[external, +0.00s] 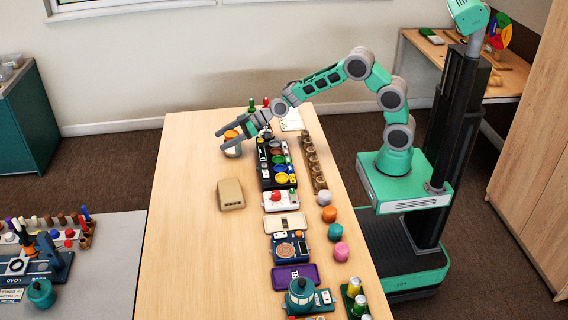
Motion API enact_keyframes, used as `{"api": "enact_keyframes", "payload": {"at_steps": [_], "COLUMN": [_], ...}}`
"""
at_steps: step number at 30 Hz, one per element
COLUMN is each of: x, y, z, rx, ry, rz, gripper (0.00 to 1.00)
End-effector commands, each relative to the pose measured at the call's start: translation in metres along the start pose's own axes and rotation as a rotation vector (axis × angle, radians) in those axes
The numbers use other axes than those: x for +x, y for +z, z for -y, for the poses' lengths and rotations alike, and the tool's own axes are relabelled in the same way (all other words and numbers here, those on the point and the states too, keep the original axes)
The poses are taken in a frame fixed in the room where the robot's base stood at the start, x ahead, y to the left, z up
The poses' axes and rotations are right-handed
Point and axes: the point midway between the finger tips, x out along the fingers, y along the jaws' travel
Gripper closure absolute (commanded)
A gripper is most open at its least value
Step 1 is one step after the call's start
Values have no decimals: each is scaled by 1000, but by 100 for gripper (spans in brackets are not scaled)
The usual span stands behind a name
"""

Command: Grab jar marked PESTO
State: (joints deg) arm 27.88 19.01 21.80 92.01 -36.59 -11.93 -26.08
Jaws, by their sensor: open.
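A small jar-like object (232,150) with an orange top stands on the table near its far left part. No lettering can be read on it, so I cannot tell whether it is marked PESTO. My gripper (221,142) is open, with its two fingers pointing left. In this view the fingers lie around or just above this object and partly cover it. I cannot tell whether they touch it. No PESTO label is legible on anything in view.
The wooden table (180,240) has a row of trays and devices along its middle, a tan box (230,194), coloured balls (335,232) and a holder with green-and-yellow cans (354,286) at the right edge. The table's left side is mostly clear.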

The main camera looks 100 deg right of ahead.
Motion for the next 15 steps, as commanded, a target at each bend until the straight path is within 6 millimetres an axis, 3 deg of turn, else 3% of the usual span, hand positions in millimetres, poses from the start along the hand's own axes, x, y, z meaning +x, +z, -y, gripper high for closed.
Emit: {"api": "enact_keyframes", "payload": {"at_steps": [4,15], "x": [0,-1], "y": [0,0], "z": [0,0], "rx": [0,1], "ry": [0,0], "rz": [0,1], "gripper": [23,53]}}
